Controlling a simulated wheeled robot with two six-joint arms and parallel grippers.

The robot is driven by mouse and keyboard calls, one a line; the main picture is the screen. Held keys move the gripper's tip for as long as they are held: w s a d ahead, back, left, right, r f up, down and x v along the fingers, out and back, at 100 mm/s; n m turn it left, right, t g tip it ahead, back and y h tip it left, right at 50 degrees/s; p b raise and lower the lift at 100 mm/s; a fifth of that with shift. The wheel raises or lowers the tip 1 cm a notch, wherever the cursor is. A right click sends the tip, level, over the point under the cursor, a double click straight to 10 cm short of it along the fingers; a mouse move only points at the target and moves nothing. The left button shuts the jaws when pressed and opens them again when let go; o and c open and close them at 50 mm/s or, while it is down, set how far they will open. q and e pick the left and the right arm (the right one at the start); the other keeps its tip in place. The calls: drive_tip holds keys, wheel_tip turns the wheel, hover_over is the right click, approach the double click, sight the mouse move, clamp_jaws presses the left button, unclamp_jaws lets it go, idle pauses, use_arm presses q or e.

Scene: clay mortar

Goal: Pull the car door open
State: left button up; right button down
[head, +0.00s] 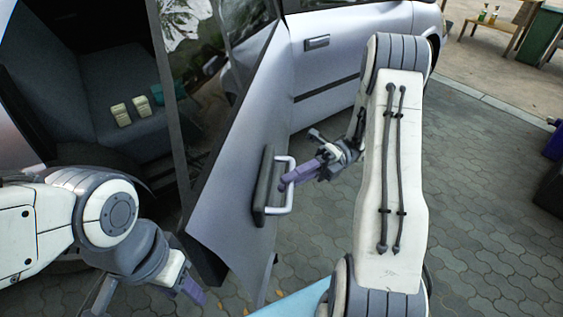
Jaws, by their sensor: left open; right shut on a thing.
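The silver car door (222,165) stands swung out from the car body, with the dark seat interior visible to its left. A pale U-shaped handle (291,168) on a dark mount (264,187) sits on the door's outer face. My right gripper (285,182), with purple fingertips, is shut on the door handle. My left gripper (190,290) is open and empty at the lower left, near the door's bottom edge and apart from the handle.
The dark car seat (100,95) holds two small cream items (131,110) and a teal item (158,93). Another silver door (345,50) is behind.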

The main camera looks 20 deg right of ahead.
drive_tip(key=shift+s+d+f, duration=0.15)
drive_tip(key=shift+s+d, duration=0.05)
drive_tip(key=shift+s, duration=0.4)
drive_tip(key=c, duration=0.8)
unclamp_jaws()
drive_tip(key=r+p+v, duration=0.1)
drive_tip(key=p+v, duration=0.6)
drive_tip(key=p, duration=0.1)
drive_tip(key=shift+d+f, duration=0.25)
drive_tip(key=shift+f, duration=0.2)
